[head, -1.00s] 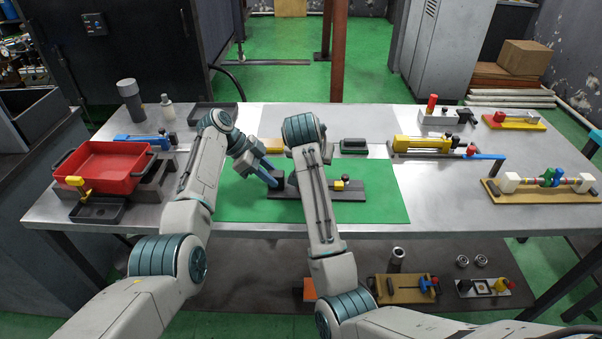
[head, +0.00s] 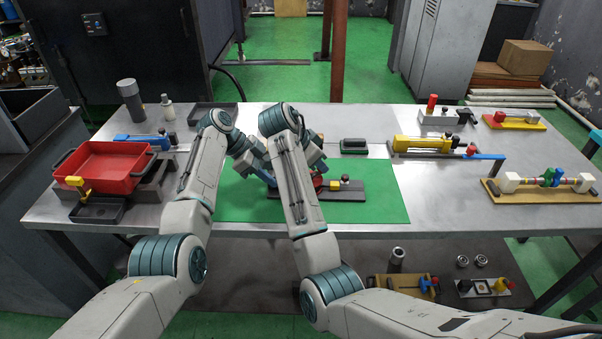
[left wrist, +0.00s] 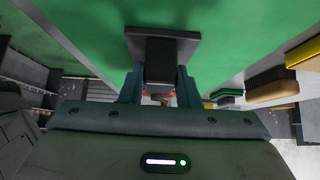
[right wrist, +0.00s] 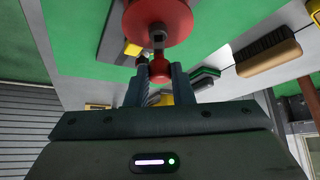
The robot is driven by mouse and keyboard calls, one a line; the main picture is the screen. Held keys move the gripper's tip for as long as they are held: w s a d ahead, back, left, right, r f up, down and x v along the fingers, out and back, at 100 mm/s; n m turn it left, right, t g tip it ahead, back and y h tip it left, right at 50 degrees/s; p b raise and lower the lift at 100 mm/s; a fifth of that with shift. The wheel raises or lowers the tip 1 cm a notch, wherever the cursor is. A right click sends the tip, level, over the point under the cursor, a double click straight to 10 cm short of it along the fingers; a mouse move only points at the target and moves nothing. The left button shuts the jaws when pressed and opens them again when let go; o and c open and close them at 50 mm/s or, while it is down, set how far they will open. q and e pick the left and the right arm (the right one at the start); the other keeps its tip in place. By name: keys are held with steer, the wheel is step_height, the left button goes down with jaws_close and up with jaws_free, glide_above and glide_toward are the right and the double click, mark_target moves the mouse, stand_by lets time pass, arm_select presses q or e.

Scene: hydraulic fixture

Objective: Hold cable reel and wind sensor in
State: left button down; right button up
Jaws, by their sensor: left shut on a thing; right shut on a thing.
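The cable reel is a round red drum (right wrist: 158,20) in the right wrist view, with a dark hub and a small red knob (right wrist: 160,68). My right gripper (right wrist: 159,76) is shut on that knob. In the head view, a bit of red (head: 318,183) shows beside my right arm, which hides most of the reel. My left gripper (left wrist: 160,85) is shut on a dark block (left wrist: 160,60) with a wider dark plate behind it. The dark fixture base (head: 352,191) lies on the green mat and carries a yellow block (head: 337,185). I cannot make out the sensor.
A red tray (head: 105,165) stands at the left of the table. A yellow cylinder fixture (head: 420,144) and a board with white blocks (head: 545,186) are at the right. A brush (right wrist: 268,50) lies behind the mat. The mat's right front (head: 388,208) is clear.

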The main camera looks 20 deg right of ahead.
steer(key=o, duration=1)
steer(key=v, duration=0.7)
steer(key=shift+a+r, duration=0.15)
